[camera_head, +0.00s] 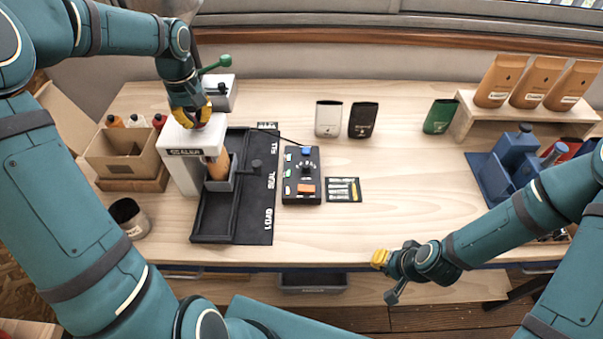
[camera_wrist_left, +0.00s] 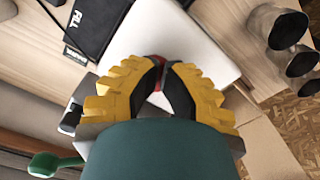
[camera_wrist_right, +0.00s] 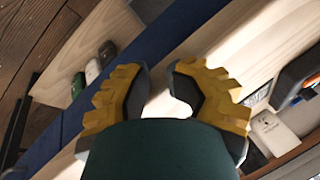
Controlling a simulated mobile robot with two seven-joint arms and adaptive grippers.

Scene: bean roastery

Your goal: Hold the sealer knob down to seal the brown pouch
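The brown pouch (camera_head: 217,165) stands upright in a dark holder on the black track, beneath the white sealer's front edge. The white sealer (camera_head: 190,139) also shows in the left wrist view (camera_wrist_left: 190,42). My left gripper (camera_head: 192,118) points down onto the top of the sealer. In the left wrist view its fingertips (camera_wrist_left: 162,66) are close together, with a small red part, probably the sealer knob (camera_wrist_left: 157,84), showing between them. Most of the knob is hidden by the fingers. My right gripper (camera_head: 380,259) is open and empty, over the table's front edge.
The black track (camera_head: 211,222) is marked LOAD, SEAL and FILL. A button box (camera_head: 302,190) lies right of it. White (camera_head: 328,119), black (camera_head: 363,120) and green (camera_head: 440,116) pouches stand behind. A cardboard box (camera_head: 125,164) is left. The table's middle right is clear.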

